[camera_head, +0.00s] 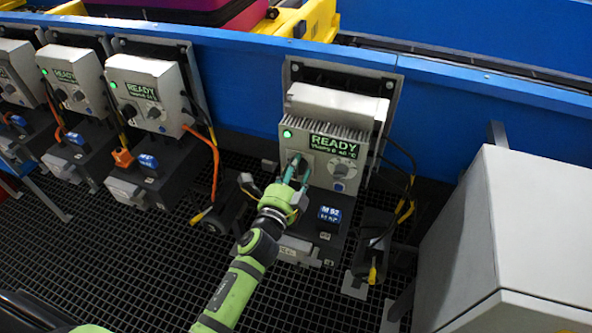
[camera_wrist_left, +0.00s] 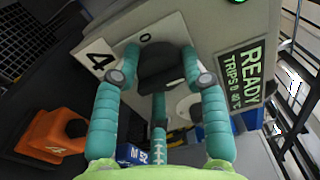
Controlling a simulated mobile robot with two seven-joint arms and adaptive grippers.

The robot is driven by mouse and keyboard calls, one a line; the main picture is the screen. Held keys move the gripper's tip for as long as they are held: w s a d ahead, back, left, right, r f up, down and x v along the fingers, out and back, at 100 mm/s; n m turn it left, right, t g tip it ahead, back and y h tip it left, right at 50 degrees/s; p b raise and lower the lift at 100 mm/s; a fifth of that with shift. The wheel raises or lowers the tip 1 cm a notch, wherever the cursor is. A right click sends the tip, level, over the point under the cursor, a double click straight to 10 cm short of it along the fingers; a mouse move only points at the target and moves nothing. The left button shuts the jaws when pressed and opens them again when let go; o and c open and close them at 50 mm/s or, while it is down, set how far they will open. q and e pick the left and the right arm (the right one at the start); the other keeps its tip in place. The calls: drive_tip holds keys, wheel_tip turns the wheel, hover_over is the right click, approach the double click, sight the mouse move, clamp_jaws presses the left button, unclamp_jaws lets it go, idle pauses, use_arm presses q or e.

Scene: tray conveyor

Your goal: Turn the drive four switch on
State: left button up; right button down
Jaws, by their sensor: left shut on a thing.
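My left gripper (camera_head: 296,172) is at the front panel of a grey drive unit (camera_head: 322,180) with a READY display (camera_head: 334,146) and a lit green lamp (camera_head: 287,134). In the left wrist view its teal fingers (camera_wrist_left: 160,82) are shut around a dark switch knob (camera_wrist_left: 163,66) on a pale plate. The plate bears a 4 label (camera_wrist_left: 99,57) and a 0 mark (camera_wrist_left: 145,37). The fingers hide part of the knob and its other marks, so I cannot tell its exact setting. The display also shows in the wrist view (camera_wrist_left: 242,77). My right gripper is out of view.
Several similar drive units stand to the left, such as one with a READY display (camera_head: 141,92). A blue rail (camera_head: 440,85) runs behind them. A large grey cabinet (camera_head: 520,230) stands at the right.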

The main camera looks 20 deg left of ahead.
use_arm(q)
drive_tip(key=shift+a, duration=0.25)
drive_tip(key=o, duration=1.1)
drive_tip(key=shift+o, duration=0.2)
drive_tip(key=shift+d, duration=0.1)
drive_tip(key=shift+s, duration=0.3)
drive_tip(key=s, duration=1.1)
drive_tip(key=shift+s+a, duration=0.2)
drive_tip(key=shift+a, duration=0.1)
